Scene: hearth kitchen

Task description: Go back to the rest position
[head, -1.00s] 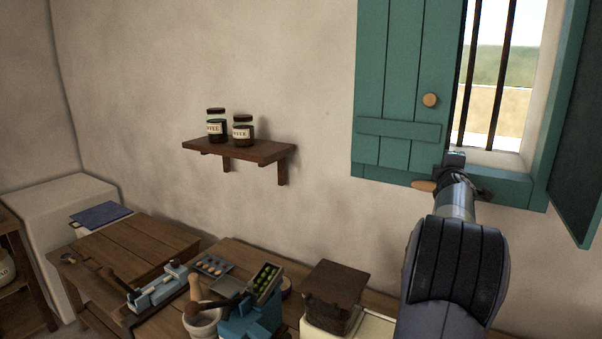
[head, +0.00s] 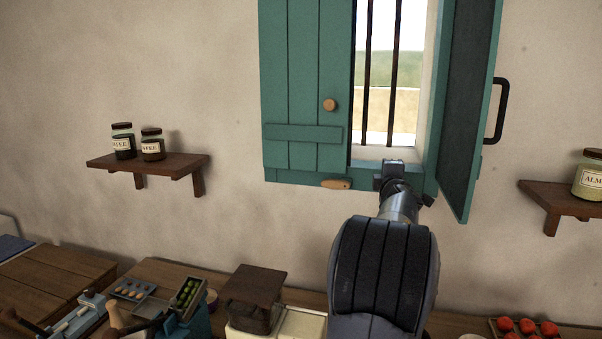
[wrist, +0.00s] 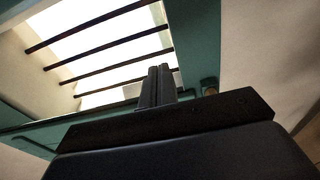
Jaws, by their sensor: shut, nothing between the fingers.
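My gripper (wrist: 156,86) is shut and empty in the wrist view, its two dark fingers side by side, pointing toward the barred window. In the head view my arm rises at the centre right, and its far end is in front of the lower window frame. The fingers are hard to make out there. I cannot tell how far the gripper is from the frame.
The window (head: 385,100) has dark bars, a closed left green shutter (head: 305,75) and an open right shutter (head: 466,110) jutting out near my arm. Shelves with jars (head: 150,165) (head: 560,200) flank it. A cluttered counter (head: 150,270) runs below.

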